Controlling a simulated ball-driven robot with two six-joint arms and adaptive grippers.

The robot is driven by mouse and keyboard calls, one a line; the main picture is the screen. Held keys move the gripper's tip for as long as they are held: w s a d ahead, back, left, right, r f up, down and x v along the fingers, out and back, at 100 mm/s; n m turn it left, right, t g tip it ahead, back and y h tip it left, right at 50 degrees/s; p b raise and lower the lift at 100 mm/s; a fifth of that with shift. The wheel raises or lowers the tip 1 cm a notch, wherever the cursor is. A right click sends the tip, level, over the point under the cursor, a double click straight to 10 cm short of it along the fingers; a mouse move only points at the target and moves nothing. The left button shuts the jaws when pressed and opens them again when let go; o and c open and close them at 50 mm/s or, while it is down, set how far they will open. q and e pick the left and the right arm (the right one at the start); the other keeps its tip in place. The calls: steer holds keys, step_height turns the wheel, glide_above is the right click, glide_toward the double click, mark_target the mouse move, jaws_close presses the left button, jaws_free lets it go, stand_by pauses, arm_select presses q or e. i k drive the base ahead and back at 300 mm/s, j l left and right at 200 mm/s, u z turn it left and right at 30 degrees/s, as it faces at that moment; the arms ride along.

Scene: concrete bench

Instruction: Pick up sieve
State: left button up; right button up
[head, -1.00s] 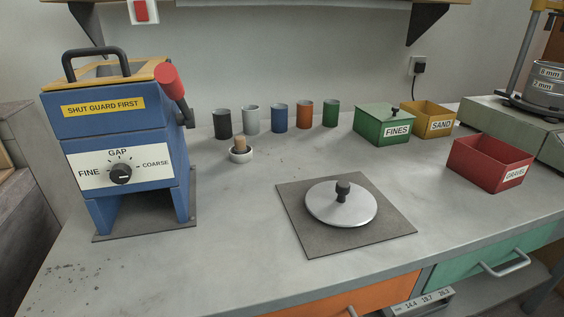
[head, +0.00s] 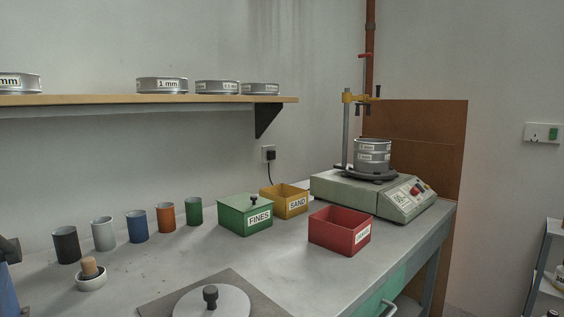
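Several round metal sieves stand on the wall shelf. One is cut by the left edge (head: 18,83), one is labelled 1 mm (head: 162,85), and two more stand close together to its right, a nearer one (head: 217,87) and one partly behind it (head: 260,89). A stack of sieves (head: 373,157) sits on the shaker (head: 378,190) at the right end of the bench, under a yellow clamp (head: 358,98) on an upright rod. The small labels on the stack are hard to read.
On the bench (head: 290,275) stand a green FINES box (head: 232,217), a yellow SAND box (head: 283,206), a red box (head: 330,232), several coloured cups (head: 137,227) and a mortar (head: 91,280). A round metal lid (head: 190,304) lies on a mat in front.

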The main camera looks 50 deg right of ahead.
mark_target(371, 146)
steer(key=z, duration=2.15)
